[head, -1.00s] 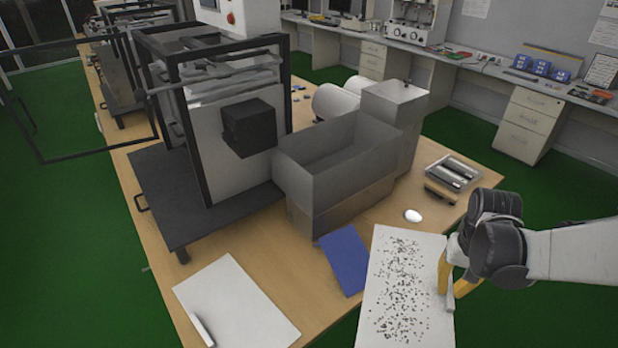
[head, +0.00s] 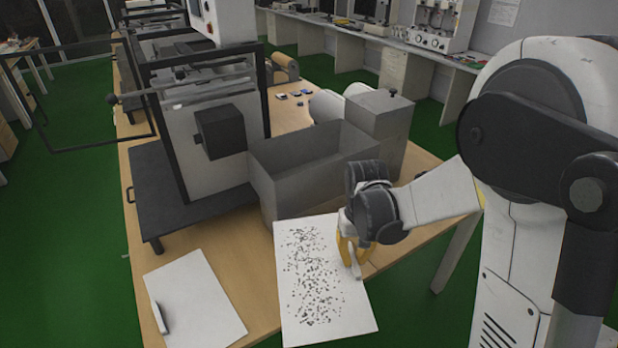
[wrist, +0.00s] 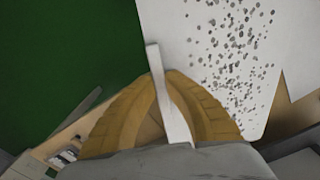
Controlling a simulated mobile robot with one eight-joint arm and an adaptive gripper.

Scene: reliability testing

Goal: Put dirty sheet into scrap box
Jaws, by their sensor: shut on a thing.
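The dirty sheet (head: 312,270), white with many dark specks, is in the middle front of the head view. It also fills the upper right of the wrist view (wrist: 215,45). My gripper (head: 353,262) is at its right edge. Its yellow fingers are shut on a white tab at that edge, seen in the wrist view (wrist: 170,100). The sheet's far end overlaps the lower front of an open grey box (head: 322,183) in the picture, and its near end reaches past the table edge. The box, likely the scrap box, stands behind the sheet; its floor is hidden.
A plain white sheet (head: 200,305) lies on the wooden table (head: 232,268) to the left. A black-framed machine (head: 215,140) stands left of the box, and a grey container (head: 378,125) stands to its right. Green floor (head: 70,220) lies beyond the table.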

